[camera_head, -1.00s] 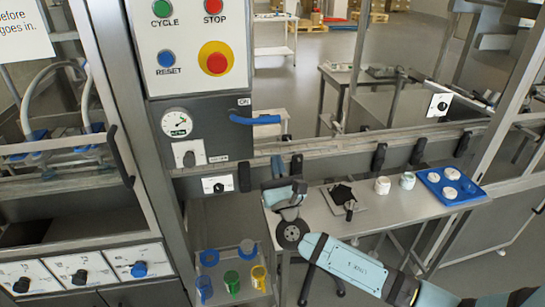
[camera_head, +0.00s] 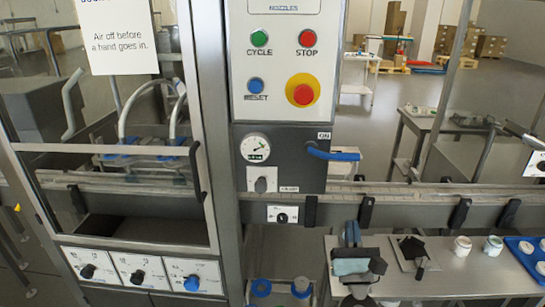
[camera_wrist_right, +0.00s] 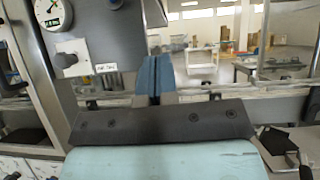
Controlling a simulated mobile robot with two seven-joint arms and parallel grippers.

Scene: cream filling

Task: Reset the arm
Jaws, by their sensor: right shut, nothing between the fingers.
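The same fingers (camera_wrist_right: 154,76) show closed in the right wrist view, above my dark bracket and pale blue wrist. Most of my right arm is cut off by the bottom edge of the head view. My left gripper is not in view.
The control panel (camera_head: 288,60) has CYCLE, STOP and RESET buttons. Below are a gauge (camera_head: 255,148) and a blue-handled lever (camera_head: 333,154) by ON. The work table (camera_head: 450,280) holds a dark item on a plate, two white pots and a blue tray (camera_head: 522,262).

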